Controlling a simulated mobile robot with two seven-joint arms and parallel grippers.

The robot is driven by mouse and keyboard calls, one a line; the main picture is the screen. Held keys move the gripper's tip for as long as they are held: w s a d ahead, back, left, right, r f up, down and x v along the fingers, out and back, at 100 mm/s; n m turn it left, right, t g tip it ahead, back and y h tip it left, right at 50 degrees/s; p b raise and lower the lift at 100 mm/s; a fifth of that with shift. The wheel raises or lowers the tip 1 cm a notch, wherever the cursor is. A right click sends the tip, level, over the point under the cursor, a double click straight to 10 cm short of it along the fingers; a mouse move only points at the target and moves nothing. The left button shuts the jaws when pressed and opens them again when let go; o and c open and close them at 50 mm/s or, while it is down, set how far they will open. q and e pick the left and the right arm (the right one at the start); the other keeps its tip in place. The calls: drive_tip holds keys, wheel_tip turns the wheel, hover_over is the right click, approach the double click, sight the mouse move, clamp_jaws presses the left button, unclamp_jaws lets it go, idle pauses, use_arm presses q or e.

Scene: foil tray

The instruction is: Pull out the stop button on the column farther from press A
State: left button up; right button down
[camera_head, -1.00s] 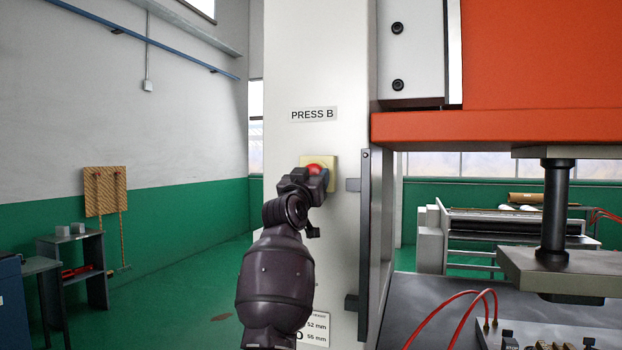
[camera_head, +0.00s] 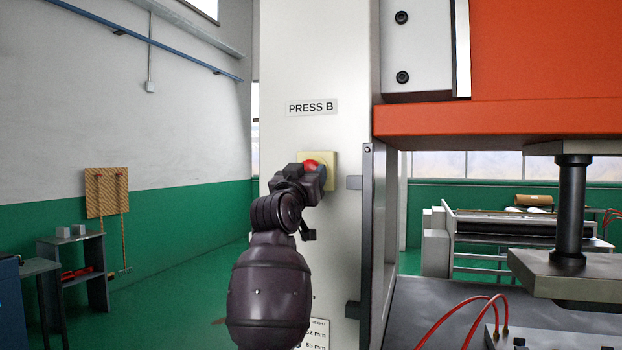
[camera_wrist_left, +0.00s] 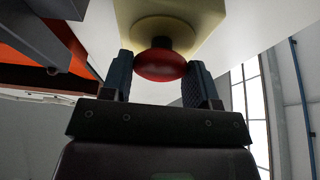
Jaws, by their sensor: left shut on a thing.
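The red mushroom-shaped stop button (camera_head: 312,164) sits on a yellow housing (camera_head: 331,172) on the white column (camera_head: 312,60) labelled PRESS B (camera_head: 313,107). My left gripper (camera_head: 311,175) is at the button and partly covers it and the housing in the head view. In the left wrist view the two dark fingers of my left gripper (camera_wrist_left: 162,72) stand on either side of the red button head (camera_wrist_left: 160,64), shut on it. The button's dark stem and round yellow collar (camera_wrist_left: 164,31) show behind the head. My right gripper is not in view.
The orange press body (camera_head: 540,60) and a dark upright guard edge (camera_head: 367,240) stand right of the column. Red hoses (camera_head: 455,318) curve over the press bed. A small dark table (camera_head: 75,262) and a board (camera_head: 106,193) are far left. The green floor left of the arm is open.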

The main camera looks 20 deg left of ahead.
use_arm(q)
drive_tip(key=shift+f, duration=0.15)
drive_tip(key=o, duration=1.3)
drive_tip(key=shift+s, duration=0.3)
drive_tip(key=shift+c, duration=0.2)
drive_tip(key=shift+w, duration=0.15)
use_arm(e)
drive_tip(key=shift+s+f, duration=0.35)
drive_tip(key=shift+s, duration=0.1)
use_arm(q)
drive_tip(key=b+v, duration=0.2)
drive_tip(key=v, duration=0.9)
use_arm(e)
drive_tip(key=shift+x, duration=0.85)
use_arm(q)
drive_tip(key=shift+w, duration=0.1)
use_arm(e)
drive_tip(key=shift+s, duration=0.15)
